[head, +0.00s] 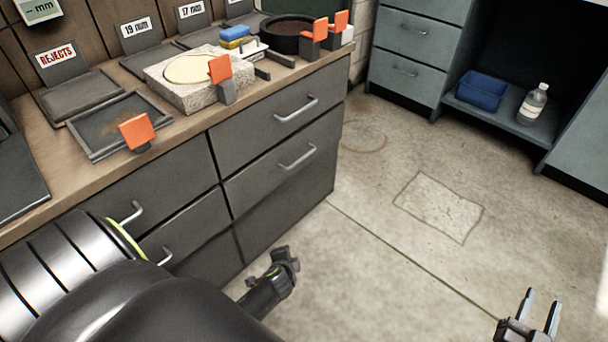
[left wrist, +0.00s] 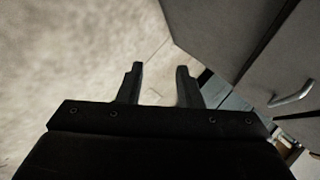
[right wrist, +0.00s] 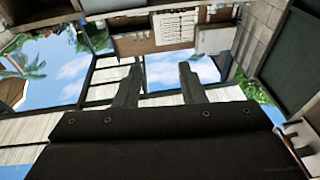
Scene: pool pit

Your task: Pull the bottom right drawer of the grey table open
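The grey table (head: 265,205) has two columns of drawers with bar handles. The bottom right drawer (head: 262,180) looks closed, with its silver handle (head: 298,157) in clear view. My left gripper (head: 288,257) is low in front of the table, below and apart from that handle. In the left wrist view its fingers (left wrist: 158,82) are apart with nothing between them. A handle (left wrist: 293,94) on a grey front shows at the right there; I cannot tell which drawer it belongs to. My right gripper (head: 543,308) is open and empty over the floor at the lower right, away from the table.
My left arm covers part of the left drawers. The tabletop (head: 75,185) carries trays, a stone block (head: 190,92), orange-tagged items and a black round pan (head: 287,36). The floor between is clear.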

